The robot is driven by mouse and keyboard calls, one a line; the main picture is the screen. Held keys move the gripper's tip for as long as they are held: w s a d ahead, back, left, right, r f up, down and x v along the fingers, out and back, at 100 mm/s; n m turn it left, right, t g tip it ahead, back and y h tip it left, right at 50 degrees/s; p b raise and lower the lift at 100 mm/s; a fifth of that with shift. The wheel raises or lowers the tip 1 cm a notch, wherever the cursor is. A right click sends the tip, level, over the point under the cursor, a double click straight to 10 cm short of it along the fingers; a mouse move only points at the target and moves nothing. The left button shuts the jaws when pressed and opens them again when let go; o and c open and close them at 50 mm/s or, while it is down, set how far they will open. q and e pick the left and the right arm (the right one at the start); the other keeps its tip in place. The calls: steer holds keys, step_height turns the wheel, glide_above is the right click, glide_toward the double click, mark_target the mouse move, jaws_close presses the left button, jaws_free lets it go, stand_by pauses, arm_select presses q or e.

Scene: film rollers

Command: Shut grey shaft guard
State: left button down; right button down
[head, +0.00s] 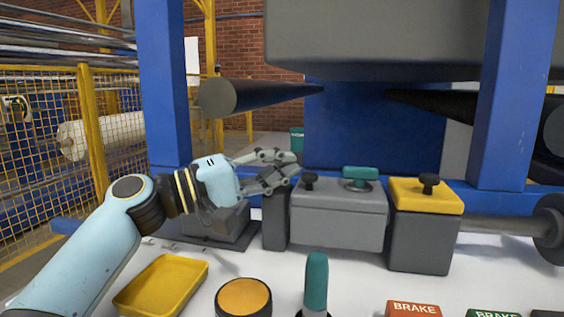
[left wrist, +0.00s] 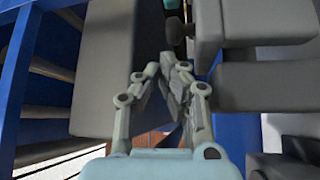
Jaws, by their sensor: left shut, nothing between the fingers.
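A grey box-shaped guard (head: 338,220) with a grey top, a dark knob (head: 310,180) and a teal handle (head: 360,174) stands at mid-table in the head view. Its top looks flat, but I cannot tell whether it is fully shut. My left gripper (head: 296,165) is shut and empty, just left of and about level with the dark knob. A gap or contact with it cannot be told. In the left wrist view the closed fingers (left wrist: 170,65) point up towards grey blocks and a dark knob (left wrist: 175,33). My right gripper is out of view.
A dark grey box with a yellow lid (head: 427,195) stands right of the guard. A yellow tray (head: 160,287), an orange-topped round part (head: 243,297) and a teal upright handle (head: 316,280) are in front. Blue posts (head: 164,90) and dark rollers (head: 255,95) stand behind.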

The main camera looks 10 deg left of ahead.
arm_select(q)
steer(key=shift+s+f, duration=0.2)
steer(key=shift+f, duration=0.1)
stand_by(0.4)
